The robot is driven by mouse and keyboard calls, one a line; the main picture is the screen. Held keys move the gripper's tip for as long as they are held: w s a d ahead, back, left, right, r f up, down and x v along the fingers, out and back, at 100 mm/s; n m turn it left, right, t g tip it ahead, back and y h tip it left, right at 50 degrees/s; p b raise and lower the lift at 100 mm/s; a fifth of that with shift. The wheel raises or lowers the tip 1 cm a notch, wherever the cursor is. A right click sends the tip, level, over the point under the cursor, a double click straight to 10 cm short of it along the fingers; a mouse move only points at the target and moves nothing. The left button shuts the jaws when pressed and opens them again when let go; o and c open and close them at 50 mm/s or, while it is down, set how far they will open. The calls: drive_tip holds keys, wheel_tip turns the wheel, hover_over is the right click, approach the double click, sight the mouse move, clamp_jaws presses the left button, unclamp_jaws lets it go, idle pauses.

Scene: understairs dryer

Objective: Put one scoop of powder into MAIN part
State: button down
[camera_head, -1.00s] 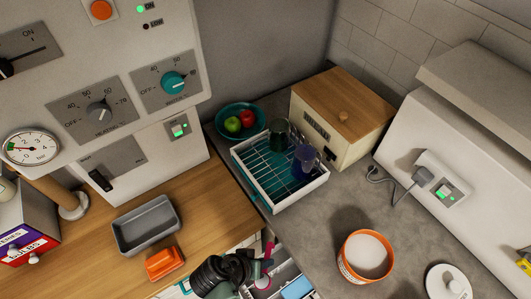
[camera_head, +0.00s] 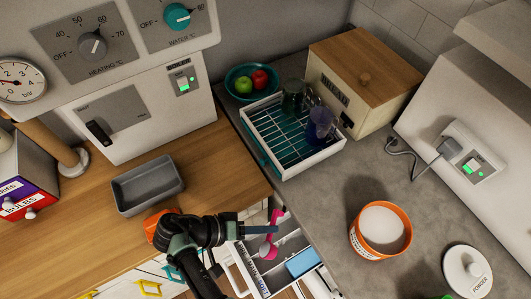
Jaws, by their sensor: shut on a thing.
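My gripper (camera_head: 258,230) reaches in from the lower left, over an open drawer (camera_head: 240,279). It is shut on a pink scoop-like piece (camera_head: 268,249), whose upper end sticks up past the fingers. Whether its bowl holds anything is not clear. A round orange-rimmed tub (camera_head: 355,242) of white powder (camera_head: 382,224) stands open on the grey counter, to the right of my gripper. Its white lid (camera_head: 467,272), marked POWDER, lies at the far right. No part marked MAIN is readable here.
The drawer has dividers and a blue block (camera_head: 303,262). A white dish rack (camera_head: 288,168) with cups and a wooden-lidded bin (camera_head: 360,90) stand behind. A grey tray (camera_head: 147,185) and an orange piece (camera_head: 153,224) are left. Grey counter is free between rack and tub.

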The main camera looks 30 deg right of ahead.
drive_tip(key=g+h+b, duration=0.1)
drive_tip(key=b, duration=0.1)
drive_tip(key=f+n+g+h+b, duration=0.1)
drive_tip(key=h+b, duration=0.1)
drive_tip(key=shift+w+a, duration=0.15)
drive_tip(key=shift+w, duration=0.05)
idle(0.3)
drive_tip(key=shift+h, duration=0.3)
idle(0.7)
